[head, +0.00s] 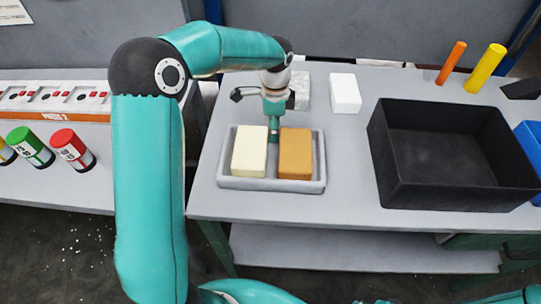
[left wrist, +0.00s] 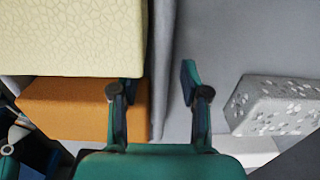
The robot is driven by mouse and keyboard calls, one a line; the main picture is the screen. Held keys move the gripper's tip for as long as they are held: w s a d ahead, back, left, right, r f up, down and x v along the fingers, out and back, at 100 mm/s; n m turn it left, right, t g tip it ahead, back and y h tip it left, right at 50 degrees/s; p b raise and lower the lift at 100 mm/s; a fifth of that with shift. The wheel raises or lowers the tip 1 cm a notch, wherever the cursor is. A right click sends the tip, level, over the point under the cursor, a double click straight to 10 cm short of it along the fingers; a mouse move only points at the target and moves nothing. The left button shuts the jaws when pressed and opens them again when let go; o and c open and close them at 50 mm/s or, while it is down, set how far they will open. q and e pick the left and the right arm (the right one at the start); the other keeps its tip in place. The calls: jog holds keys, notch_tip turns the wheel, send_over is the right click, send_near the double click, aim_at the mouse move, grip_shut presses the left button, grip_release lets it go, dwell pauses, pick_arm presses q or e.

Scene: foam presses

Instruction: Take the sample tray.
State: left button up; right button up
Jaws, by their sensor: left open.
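The sample tray (head: 270,185) is a shallow light-grey tray on the table, holding a cream foam block (head: 249,150) on the left and an orange block (head: 295,152) on the right. My left gripper (head: 273,136) points down at the middle of the tray's back wall. In the left wrist view, my left gripper (left wrist: 160,84) is open, with one finger on each side of the tray's wall (left wrist: 164,60). The cream block (left wrist: 70,40) and orange block (left wrist: 75,108) lie on the inner side. I cannot tell whether the fingers touch the wall. My right gripper is not in view.
A speckled block (head: 301,90) and a white block (head: 345,93) stand behind the tray. A large black bin (head: 455,190) is to the right, with orange (head: 451,62) and yellow (head: 485,68) cylinders behind it. Coloured cans (head: 72,149) stand on the left bench.

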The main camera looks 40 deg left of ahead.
pick_arm(q)
jog(key=shift+f, duration=0.4)
jog(key=shift+c, duration=0.4)
grip_shut()
